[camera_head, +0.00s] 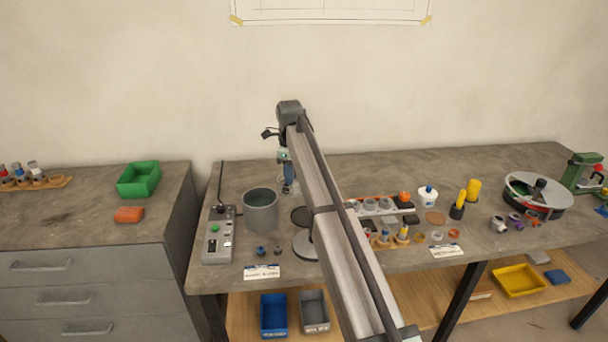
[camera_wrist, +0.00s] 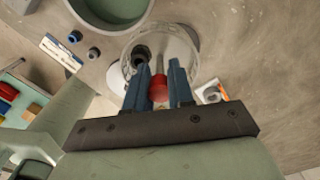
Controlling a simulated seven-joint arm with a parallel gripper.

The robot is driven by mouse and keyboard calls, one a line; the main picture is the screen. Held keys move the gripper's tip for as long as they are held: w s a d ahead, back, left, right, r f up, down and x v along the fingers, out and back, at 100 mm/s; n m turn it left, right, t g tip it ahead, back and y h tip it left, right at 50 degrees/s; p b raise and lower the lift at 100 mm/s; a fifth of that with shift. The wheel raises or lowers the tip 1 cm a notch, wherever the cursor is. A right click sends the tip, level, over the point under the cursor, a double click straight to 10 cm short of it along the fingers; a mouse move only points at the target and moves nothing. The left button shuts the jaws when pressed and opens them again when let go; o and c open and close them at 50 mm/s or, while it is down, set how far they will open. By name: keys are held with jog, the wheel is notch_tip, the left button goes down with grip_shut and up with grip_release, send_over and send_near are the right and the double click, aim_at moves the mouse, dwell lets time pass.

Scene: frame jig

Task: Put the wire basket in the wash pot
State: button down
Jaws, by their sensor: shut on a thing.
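The wash pot (camera_head: 260,212) is a grey open cylinder on the bench, left of my gripper (camera_head: 288,188). Its greenish inside and rim also show at the top of the wrist view (camera_wrist: 112,24). In the wrist view my gripper (camera_wrist: 159,85) has its two blue fingers closed around a red knob (camera_wrist: 158,91). The knob appears to belong to the wire basket (camera_wrist: 195,52), a thin, see-through round outline beyond the fingertips. The basket is beside the pot, not inside it. I cannot make the basket out in the head view, and its height above the bench is unclear.
A grey control box (camera_head: 217,236) stands left of the pot. Two small blue-grey parts (camera_head: 262,251) and a white label card (camera_head: 262,272) lie in front. A dark disc (camera_head: 301,216) and a grey disc (camera_head: 303,244) lie right of the pot. Several parts crowd the bench farther right.

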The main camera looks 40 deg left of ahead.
jog(key=s+a+r, duration=0.4)
jog(key=s+a, duration=0.3)
jog(key=shift+a, duration=0.25)
jog(key=shift+s+f+m, duration=0.15)
jog(key=shift+m, duration=0.15)
jog(key=shift+f, duration=2.4)
jog(key=shift+f, duration=0.65)
jog(key=shift+f, duration=0.7)
jog(key=shift+f, duration=1.05)
jog(key=shift+f, duration=0.7)
